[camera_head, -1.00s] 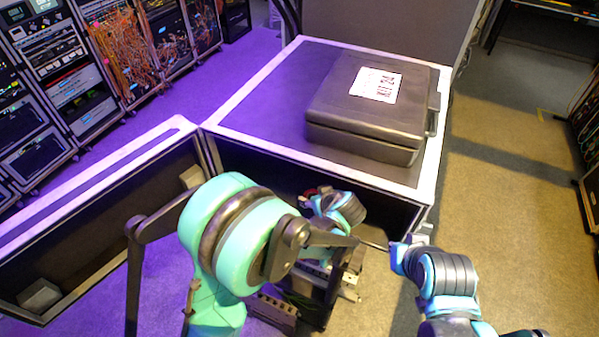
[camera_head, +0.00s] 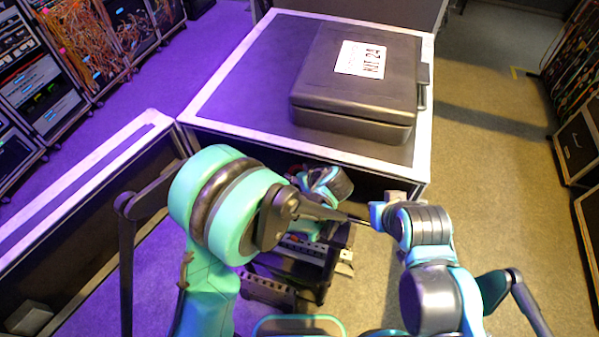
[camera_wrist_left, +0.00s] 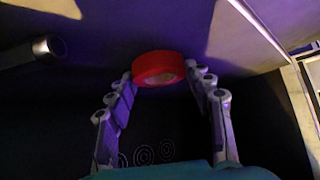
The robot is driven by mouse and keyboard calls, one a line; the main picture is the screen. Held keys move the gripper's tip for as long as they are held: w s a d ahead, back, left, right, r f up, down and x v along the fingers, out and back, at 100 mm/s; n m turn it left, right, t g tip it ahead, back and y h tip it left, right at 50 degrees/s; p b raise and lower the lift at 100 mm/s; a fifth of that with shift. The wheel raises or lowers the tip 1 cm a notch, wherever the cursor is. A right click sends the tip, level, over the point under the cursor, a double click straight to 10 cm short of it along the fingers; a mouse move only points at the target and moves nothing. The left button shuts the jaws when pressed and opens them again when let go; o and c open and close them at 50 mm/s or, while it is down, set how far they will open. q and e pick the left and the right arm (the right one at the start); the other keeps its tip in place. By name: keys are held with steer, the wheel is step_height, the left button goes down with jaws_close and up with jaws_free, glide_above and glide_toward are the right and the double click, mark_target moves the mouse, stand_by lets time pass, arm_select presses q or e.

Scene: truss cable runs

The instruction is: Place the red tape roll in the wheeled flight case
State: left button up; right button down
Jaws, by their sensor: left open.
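The red tape roll (camera_wrist_left: 158,68) shows in the left wrist view between the fingertips of my left gripper (camera_wrist_left: 160,78). The fingers are spread, one on each side of it; I cannot tell whether they touch it. In the head view my left gripper (camera_head: 300,172) is at the open front of a large black case with pale edges (camera_head: 265,140), mostly hidden by my own arm. A small red patch shows there. I cannot see wheels on this case. My right arm is at the right, but its fingers do not show.
A black hard case with a white label (camera_head: 355,105) lies on top of the large case. An open, pale-edged panel (camera_head: 75,190) extends to the left. Equipment racks (camera_head: 45,85) stand at the far left. The floor on the right (camera_head: 495,165) is clear.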

arm_select(q)
steer(key=o, duration=1.2)
steer(key=shift+w+a+f, duration=0.1)
steer(key=shift+w+a, duration=0.15)
steer(key=shift+c, duration=0.2)
steer(key=shift+s+d, duration=0.2)
steer(key=shift+s, duration=0.05)
steer(key=shift+r+p, duration=0.45)
steer(key=shift+p, duration=0.05)
steer(key=v, duration=0.6)
steer(key=shift+s+d+r, duration=0.1)
steer(key=shift+s+r, duration=0.05)
steer(key=shift+s, duration=0.1)
steer(key=shift+s+d+r, duration=0.1)
steer(key=shift+r, duration=0.1)
steer(key=shift+s+f, duration=0.1)
